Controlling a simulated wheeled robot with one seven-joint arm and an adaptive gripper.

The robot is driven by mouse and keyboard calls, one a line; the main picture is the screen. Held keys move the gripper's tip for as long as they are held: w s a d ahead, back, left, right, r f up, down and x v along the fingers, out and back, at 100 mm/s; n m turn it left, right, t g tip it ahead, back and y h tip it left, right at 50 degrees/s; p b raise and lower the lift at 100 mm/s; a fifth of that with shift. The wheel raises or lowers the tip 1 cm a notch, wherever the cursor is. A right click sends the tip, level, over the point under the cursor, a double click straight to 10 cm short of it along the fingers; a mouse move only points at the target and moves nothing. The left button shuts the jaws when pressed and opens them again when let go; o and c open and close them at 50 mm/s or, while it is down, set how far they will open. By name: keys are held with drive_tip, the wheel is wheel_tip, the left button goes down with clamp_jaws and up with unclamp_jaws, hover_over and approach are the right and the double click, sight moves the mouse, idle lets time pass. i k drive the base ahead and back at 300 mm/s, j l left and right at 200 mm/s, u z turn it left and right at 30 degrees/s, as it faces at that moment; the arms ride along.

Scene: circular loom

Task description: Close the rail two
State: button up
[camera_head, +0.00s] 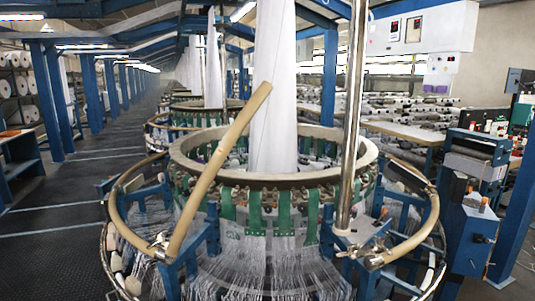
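The circular loom has tan tubular rails around its ring. One tan rail section (222,168) stands up at a slant across the front left of the ring, its lower end at a metal clamp (161,244) and its upper end free in the air. A curved rail (113,208) runs round the left side to that clamp. Another curved rail (433,212) runs round the right side to a clamp (374,260) at the front right. The front between the two clamps has no rail across it. No label shows which is rail two. My gripper is not in view.
A shiny vertical post (351,120) stands at the front right of the loom ring (190,165). White threads (262,262) fan out below the ring. A blue control cabinet (470,235) stands close on the right. The dark aisle floor (60,235) on the left is open.

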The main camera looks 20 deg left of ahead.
sight(197, 195)
drive_tip(key=i+j, duration=0.35)
drive_tip(key=j, duration=0.15)
drive_tip(key=i+j, duration=0.35)
drive_tip(key=j, duration=0.15)
drive_tip(key=i+j+u, duration=0.1)
drive_tip(key=i+j, duration=0.25)
drive_tip(key=j, duration=0.15)
